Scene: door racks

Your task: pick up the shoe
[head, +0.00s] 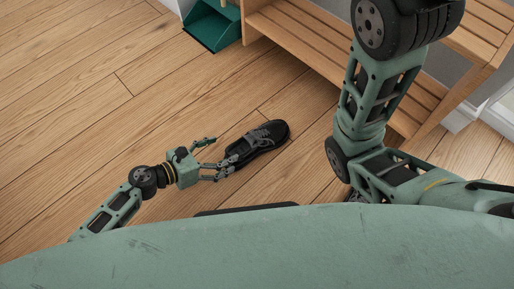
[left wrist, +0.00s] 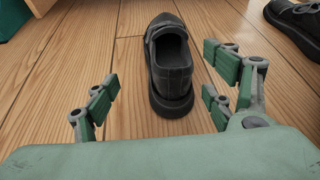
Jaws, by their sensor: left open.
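In the left wrist view the shoe (left wrist: 168,60) stands straight ahead, heel nearest. My left gripper (head: 219,160) is open at the heel end, low over the floor. In the left wrist view its spread fingers (left wrist: 163,97) lie either side of the heel, with gaps, not closed on it. A second dark shoe (left wrist: 297,25) shows at the top right of the left wrist view. My right gripper is out of view; only its arm shows.
A slatted wooden bench (head: 300,40) stands behind the shoe, running to the right. A green dustpan-like container (head: 212,27) is at the top beside the bench. My right arm covers part of the floor and bench. The floor to the left is clear.

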